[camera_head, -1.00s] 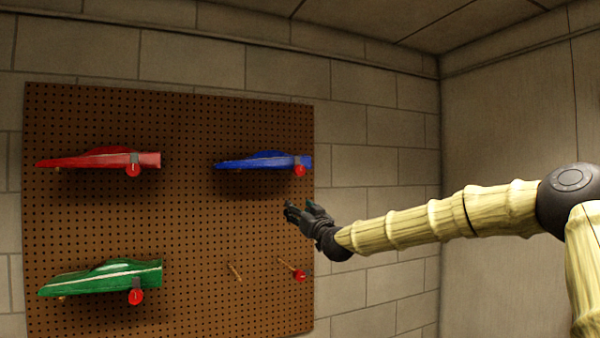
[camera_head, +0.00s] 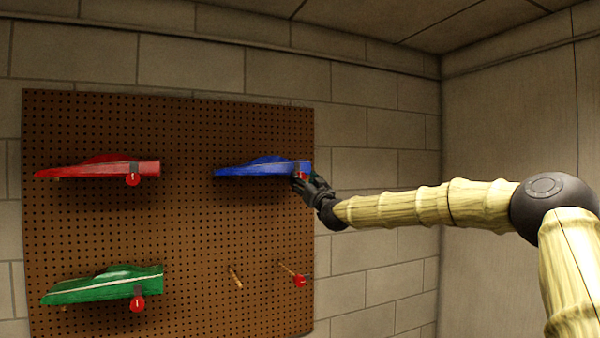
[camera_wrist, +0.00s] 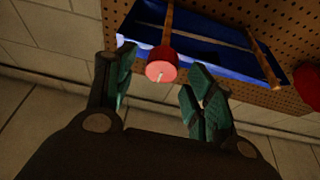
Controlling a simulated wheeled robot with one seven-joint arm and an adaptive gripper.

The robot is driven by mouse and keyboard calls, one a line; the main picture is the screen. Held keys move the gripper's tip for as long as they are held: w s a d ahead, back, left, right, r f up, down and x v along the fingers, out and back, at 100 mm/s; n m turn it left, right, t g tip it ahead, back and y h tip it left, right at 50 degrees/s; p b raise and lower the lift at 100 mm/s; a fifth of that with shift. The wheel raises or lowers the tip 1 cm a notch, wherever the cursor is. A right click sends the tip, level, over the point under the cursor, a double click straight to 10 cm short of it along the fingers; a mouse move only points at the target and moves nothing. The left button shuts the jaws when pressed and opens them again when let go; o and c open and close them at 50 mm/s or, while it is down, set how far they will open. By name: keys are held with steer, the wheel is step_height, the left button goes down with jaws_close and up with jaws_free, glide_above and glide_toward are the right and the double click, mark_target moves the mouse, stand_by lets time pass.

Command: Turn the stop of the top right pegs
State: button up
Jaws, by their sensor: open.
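The blue racecar (camera_head: 255,167) rests on the top right pegs of the pegboard. Its red stop (camera_head: 302,175) is at the car's right end, partly hidden by my gripper. My gripper (camera_head: 302,181) is just at that stop, below the car's right end. In the wrist view the red round stop (camera_wrist: 161,66), with a pale mark on its face, shows between and just beyond the two open fingers of my gripper (camera_wrist: 160,95). The underside of the blue car (camera_wrist: 205,42) and two wooden pegs (camera_wrist: 260,50) show behind it. I see no clear contact with the stop.
The brown pegboard (camera_head: 190,225) hangs on a block wall. A red car (camera_head: 95,169) is at top left and a green car (camera_head: 100,287) at bottom left, each with a red stop. Bare pegs with a red stop (camera_head: 299,281) are at bottom right.

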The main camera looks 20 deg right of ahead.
mark_target(301, 177)
steer(key=shift+p+x, duration=0.85)
steer(key=shift+x, duration=0.95)
steer(key=c, duration=1)
